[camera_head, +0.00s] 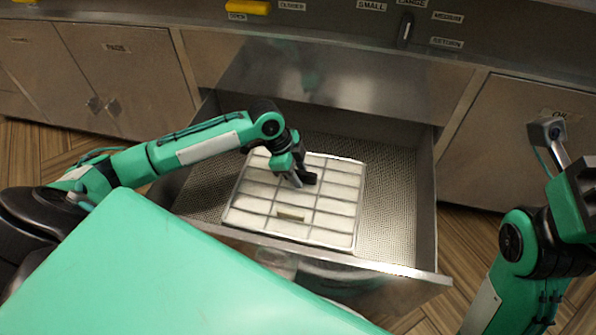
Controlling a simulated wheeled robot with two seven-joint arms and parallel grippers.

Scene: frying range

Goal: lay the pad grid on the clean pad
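A pale pad (257,189) lies flat in the open metal drawer, seen in the head view. A thin grey wire grid (322,202) lies over it, and its bars divide the pad's face into several rectangles. From here their edges look roughly lined up. A small tan piece (291,214) shows near the front of the grid. My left gripper (303,181) points down at the grid's middle, at or just above its bars. I cannot tell whether its fingers hold a bar.
The drawer (428,205) has a perforated floor, bare to the left and right of the pad, and raised metal walls. Closed cabinet doors (125,80) stand on both sides. A control panel (410,45) with labels and a yellow handle (248,7) runs above.

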